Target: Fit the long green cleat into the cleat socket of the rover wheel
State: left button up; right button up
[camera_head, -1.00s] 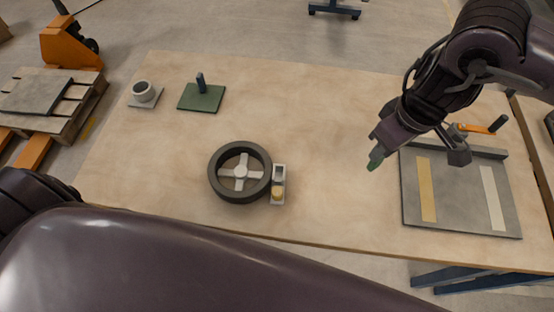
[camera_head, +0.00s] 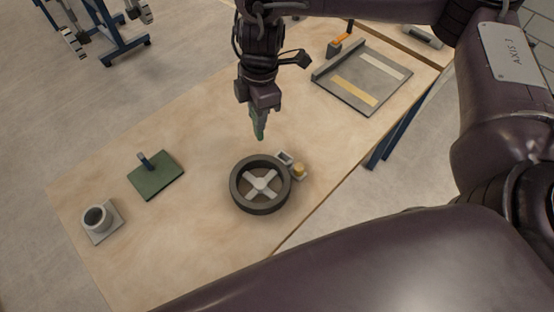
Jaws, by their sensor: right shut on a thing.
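The rover wheel (camera_head: 262,208) is a dark ring with a pale cross-shaped hub, lying flat on the wooden table. My right gripper (camera_head: 258,122) points down and is shut on the green cleat (camera_head: 260,135), of which only a short end shows below the fingers. The cleat's end is above and just beyond the wheel's far rim in the picture, apart from it. The rest of the cleat is hidden by the fingers. I cannot make out the cleat socket on the wheel. My left gripper is not in view.
A green plate with a blue post (camera_head: 158,182) and a grey cup on a pad (camera_head: 97,217) are at left. A grey tray (camera_head: 385,92) lies at upper right. The table (camera_head: 190,250) is clear at lower left.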

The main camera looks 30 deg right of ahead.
jog(key=w+d+n+p, duration=0.1)
jog(key=d+n+p, duration=0.1)
jog(key=d+n, duration=0.35)
pick_arm(q)
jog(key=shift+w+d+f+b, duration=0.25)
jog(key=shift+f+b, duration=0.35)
jog(key=shift+b, duration=0.75)
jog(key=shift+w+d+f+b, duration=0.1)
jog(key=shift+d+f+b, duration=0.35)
jog(key=shift+b, duration=0.85)
pick_arm(e)
jog(key=shift+m+g, duration=0.25)
jog(key=shift+g, duration=0.05)
jog(key=shift+w+d+f, duration=0.1)
jog(key=shift+d+f, duration=0.25)
jog(key=shift+f, duration=2.9)
jog(key=shift+s+d+f, duration=0.1)
jog(key=shift+d+f, duration=0.3)
jog(key=shift+f, duration=2.85)
jog(key=shift+w+d+f, duration=0.1)
jog(key=shift+d+f, duration=0.25)
jog(key=shift+f, duration=2.9)
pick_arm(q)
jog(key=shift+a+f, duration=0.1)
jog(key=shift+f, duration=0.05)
pick_arm(e)
jog(key=shift+f, duration=0.1)
jog(key=o, duration=1)
jog(key=shift+f, duration=0.1)
